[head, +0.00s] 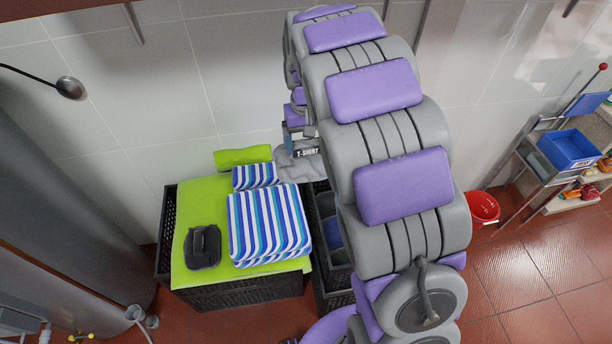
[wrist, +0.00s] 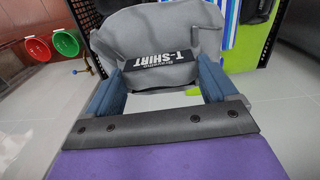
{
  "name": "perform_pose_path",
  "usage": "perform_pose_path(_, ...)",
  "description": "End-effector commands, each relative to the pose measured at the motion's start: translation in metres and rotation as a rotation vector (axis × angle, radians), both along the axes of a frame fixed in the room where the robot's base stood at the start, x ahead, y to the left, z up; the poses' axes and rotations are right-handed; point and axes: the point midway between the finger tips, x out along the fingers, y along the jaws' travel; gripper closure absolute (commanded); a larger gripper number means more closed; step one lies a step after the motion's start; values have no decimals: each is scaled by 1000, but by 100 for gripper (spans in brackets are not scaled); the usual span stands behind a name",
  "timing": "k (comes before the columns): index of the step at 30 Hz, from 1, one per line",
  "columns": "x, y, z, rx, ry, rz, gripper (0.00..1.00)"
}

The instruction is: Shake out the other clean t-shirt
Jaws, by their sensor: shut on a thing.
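A grey t-shirt (wrist: 130,35) with a black T-SHIRT label hangs in front of my gripper in the wrist view. It also shows in the head view (head: 299,168), partly behind my arm. My gripper (wrist: 163,76) is shut on the t-shirt, its blue fingers at the left and right of the cloth. In the head view my gripper (head: 296,116) is partly covered by my arm and sits just above the label. The t-shirt's lower part in the head view is cut off by the crates and my arm.
Left of the t-shirt, a black crate (head: 235,295) bears a green towel (head: 205,200), striped towels (head: 268,222) and a dark folded cloth (head: 203,247). A second black crate (head: 331,283) stands partly under my arm. A red bucket (head: 483,207) and a rack with a blue bin (head: 569,149) stand right.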

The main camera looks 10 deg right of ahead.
Motion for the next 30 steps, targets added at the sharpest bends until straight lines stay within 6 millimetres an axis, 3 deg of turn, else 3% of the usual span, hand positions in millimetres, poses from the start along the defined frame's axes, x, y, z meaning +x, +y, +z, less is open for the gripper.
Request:
perform_pose_path(6, -3, 0, -74, 0, 8, -1, 67)
perform_pose_path(9, -1, 0, -86, 0, 2, 0, 67)
perform_pose_path(18, 1, 0, 10, -1, -11, 1, 67)
perform_pose_path(24, 2, 0, 59, -1, -11, 1, 67)
perform_pose_path(27, 0, 0, 68, -1, -5, 0, 67)
perform_pose_path(30, -1, 0, 48, -1, 4, 0, 67)
